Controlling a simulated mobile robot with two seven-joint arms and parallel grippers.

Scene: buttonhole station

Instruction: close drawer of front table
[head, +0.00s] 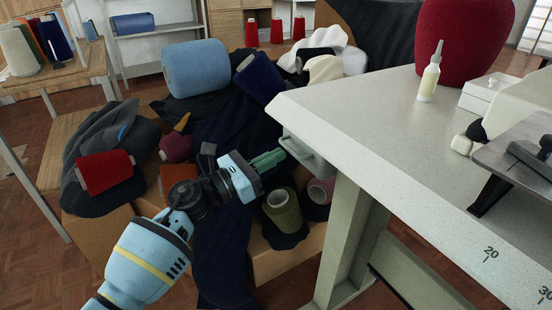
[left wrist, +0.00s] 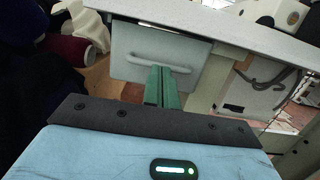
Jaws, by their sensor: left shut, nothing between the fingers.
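The front table (head: 390,150) has a pale speckled top and fills the right of the head view. Its drawer (head: 303,154) sits under the left edge of the top and sticks out a little past it. In the left wrist view the grey drawer front (left wrist: 145,73) with its bar handle (left wrist: 155,60) faces me. My left gripper (head: 274,157) is shut and empty. Its green fingers (left wrist: 163,75) point at the drawer front, just below the handle; I cannot tell whether they touch it. My right gripper is not in view.
Cloth and thread cones, including a light blue cone (head: 195,68) and an olive cone (head: 282,210), crowd the floor boxes around my left arm. A table leg (head: 345,240) stands below the drawer. A glue bottle (head: 429,78) and a red cone (head: 462,40) stand on the table.

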